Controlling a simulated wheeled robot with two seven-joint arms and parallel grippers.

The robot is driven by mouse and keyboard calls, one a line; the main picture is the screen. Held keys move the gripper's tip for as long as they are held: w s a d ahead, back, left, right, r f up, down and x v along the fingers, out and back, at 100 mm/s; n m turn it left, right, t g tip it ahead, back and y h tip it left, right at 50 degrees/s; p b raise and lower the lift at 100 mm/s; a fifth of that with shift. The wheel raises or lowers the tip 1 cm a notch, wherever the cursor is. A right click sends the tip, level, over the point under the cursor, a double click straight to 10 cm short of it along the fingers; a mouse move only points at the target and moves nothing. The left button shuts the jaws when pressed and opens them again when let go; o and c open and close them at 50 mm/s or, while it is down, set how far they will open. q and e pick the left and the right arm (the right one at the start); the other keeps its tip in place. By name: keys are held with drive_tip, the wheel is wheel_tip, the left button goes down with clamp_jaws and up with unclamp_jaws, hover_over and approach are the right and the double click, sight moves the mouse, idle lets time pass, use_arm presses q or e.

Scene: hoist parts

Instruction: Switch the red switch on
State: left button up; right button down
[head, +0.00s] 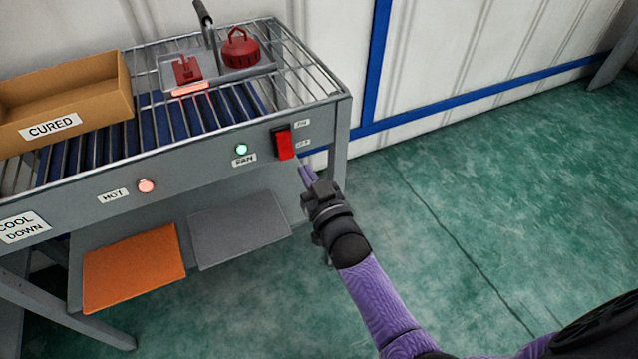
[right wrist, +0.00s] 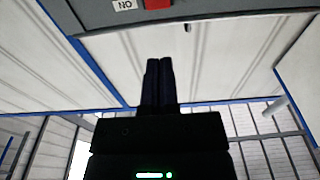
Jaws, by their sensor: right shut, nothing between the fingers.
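The red switch (head: 284,144) is on the right end of the grey front panel of the rack table, beside two small labels. I cannot tell which way its rocker is tipped. In the right wrist view part of the switch (right wrist: 158,3) shows at the top edge, beside an upside-down ON label (right wrist: 124,5). My right gripper (head: 306,175) is shut and empty, just below and slightly right of the switch, and looks apart from it. Its closed fingers (right wrist: 160,82) point toward the panel in the wrist view. My left gripper is not in view.
A green lamp (head: 241,149) and a pinkish lamp (head: 146,186) sit on the panel. A cardboard box marked CURED (head: 100,75) and a tray with red parts (head: 186,70) stand on the rack. Orange (head: 130,268) and grey (head: 240,228) plates are below. Floor at right is clear.

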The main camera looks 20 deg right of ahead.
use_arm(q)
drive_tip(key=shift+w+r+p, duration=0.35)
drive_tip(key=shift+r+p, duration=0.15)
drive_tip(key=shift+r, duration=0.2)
use_arm(e)
drive_tip(key=s, duration=0.4)
drive_tip(key=shift+s+d, duration=0.1)
drive_tip(key=shift+s, duration=0.1)
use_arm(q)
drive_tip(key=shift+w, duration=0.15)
